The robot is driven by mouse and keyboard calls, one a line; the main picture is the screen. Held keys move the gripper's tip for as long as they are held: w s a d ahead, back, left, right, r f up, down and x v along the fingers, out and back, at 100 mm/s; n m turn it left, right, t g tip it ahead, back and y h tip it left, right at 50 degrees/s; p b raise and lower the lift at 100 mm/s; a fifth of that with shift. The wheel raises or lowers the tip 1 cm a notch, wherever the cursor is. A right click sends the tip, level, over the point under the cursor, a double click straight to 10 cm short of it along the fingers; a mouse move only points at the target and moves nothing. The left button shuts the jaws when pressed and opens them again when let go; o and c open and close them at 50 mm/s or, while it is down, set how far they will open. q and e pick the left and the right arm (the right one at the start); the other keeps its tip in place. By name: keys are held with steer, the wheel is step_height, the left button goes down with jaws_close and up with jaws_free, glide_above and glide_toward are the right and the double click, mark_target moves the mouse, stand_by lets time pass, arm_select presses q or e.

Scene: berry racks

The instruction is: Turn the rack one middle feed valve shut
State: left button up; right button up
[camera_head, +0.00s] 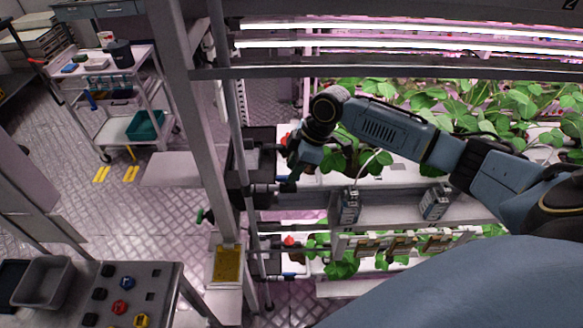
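My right arm reaches in from the right across the plant rack. Its gripper (288,172) is beside the rack's upright pipes, at the height of the upper visible plant tray. A small red valve handle (285,138) shows just to the left of my wrist, partly hidden by it. I cannot tell whether the fingers touch it, or whether they are open or shut. A second red valve handle (289,240) sits lower on a white pipe, apart from the gripper. Which handle is the middle feed valve is not clear from this view. My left gripper is not in view.
A grey rack post (205,130) and pipes stand left of the gripper. A shelf with small boxes (348,206) lies below my forearm. Leafy plants (480,100) fill the rack. A white cart (110,75) and a button panel (125,290) stand left; floor lies between them.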

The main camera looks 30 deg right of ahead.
steer(key=shift+x, duration=0.9)
steer(key=shift+c, duration=0.2)
jaws_close()
